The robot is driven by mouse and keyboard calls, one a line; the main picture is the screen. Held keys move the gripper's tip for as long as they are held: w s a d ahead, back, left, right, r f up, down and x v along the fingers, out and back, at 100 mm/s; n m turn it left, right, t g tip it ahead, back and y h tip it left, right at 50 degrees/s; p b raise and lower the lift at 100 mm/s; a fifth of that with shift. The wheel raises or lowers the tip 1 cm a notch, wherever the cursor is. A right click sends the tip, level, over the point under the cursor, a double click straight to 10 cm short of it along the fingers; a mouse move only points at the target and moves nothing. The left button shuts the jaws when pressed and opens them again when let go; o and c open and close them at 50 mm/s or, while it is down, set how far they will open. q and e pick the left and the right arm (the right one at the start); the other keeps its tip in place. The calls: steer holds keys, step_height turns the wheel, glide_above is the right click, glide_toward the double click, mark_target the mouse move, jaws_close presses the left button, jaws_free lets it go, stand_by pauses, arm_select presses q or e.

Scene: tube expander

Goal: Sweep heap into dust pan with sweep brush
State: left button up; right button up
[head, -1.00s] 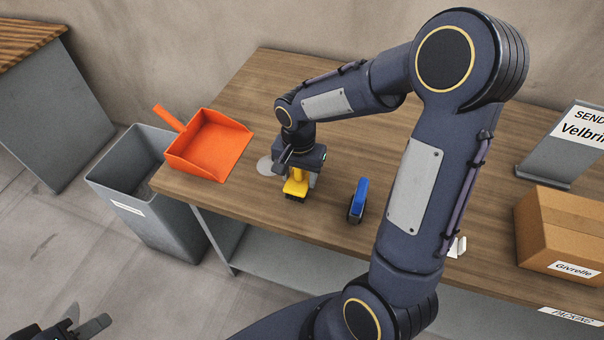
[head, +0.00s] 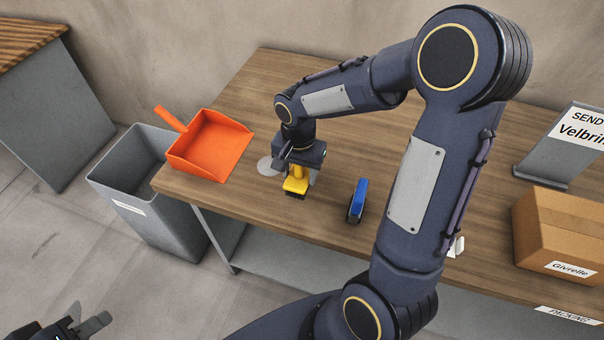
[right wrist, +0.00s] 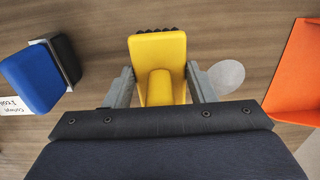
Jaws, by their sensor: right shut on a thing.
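The yellow sweep brush (head: 295,187) is held bristles-down by my right gripper (head: 299,171). The right wrist view shows the brush (right wrist: 159,70) between the two grey fingers (right wrist: 160,88). The heap (head: 268,166) shows as a flat, pale grey round patch on the table, just left of the brush and partly hidden by the gripper. It also shows in the right wrist view (right wrist: 226,76). The orange dust pan (head: 212,145) lies at the table's left end, left of the heap, its handle toward the back left. My left gripper (head: 84,318) is at the bottom left, partly cut off.
A blue-and-black object (head: 358,201) stands right of the brush. A grey bin (head: 150,215) stands on the floor beside the table's left end. A cardboard box (head: 550,225) and a sign (head: 575,140) are at the right. The wooden table (head: 250,100) is clear behind the pan.

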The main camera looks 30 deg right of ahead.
steer(key=shift+r+p, duration=1.55)
steer(key=shift+r, duration=0.85)
